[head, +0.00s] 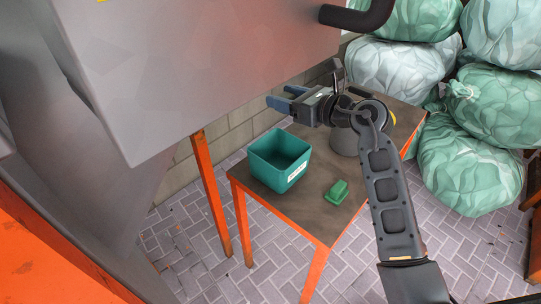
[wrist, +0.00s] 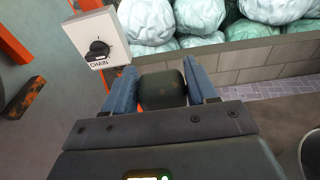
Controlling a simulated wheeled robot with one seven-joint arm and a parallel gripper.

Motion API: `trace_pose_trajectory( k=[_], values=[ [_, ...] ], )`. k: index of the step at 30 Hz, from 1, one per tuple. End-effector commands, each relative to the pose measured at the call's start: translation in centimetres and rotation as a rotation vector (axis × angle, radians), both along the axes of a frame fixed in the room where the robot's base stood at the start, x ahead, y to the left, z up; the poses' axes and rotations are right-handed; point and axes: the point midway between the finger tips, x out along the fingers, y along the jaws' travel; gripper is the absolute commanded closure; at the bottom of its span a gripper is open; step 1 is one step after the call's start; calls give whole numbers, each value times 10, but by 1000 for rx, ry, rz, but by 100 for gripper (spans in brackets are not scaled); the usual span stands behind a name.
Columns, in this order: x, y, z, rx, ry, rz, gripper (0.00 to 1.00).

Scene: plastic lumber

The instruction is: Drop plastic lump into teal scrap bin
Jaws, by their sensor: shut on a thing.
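My gripper (head: 284,98) has blue fingers and is raised above the back of the table, pointing left, higher than and behind the teal scrap bin (head: 262,172). In the wrist view my gripper (wrist: 163,85) is shut on a dark green plastic lump (wrist: 162,90), held between both fingers. The held lump cannot be made out in the head view. The teal bin stands upright on the table's left part, with a white label on its front; its open top faces up and its floor is mostly hidden.
A brighter green block (head: 338,192) lies on the orange-framed table (head: 310,208), right of the bin. A grey cylinder (head: 344,143) stands behind it. A large grey machine (head: 190,60) hangs over the left. A CHAIN switch box (wrist: 97,40) is near the fingers. Bags (head: 470,170) fill the right.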

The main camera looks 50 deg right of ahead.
Motion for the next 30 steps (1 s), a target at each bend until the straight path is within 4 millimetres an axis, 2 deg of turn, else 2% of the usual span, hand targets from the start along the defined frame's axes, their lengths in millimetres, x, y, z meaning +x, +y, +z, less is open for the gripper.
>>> trace_pose_trajectory(
  k=[11, 22, 30],
  values=[
    [-4, 3, -22, -1, -1, -3, 73],
    [-4, 3, -59, 0, -1, -3, 73],
    [-4, 3, -67, -1, -1, -3, 73]
  ],
)
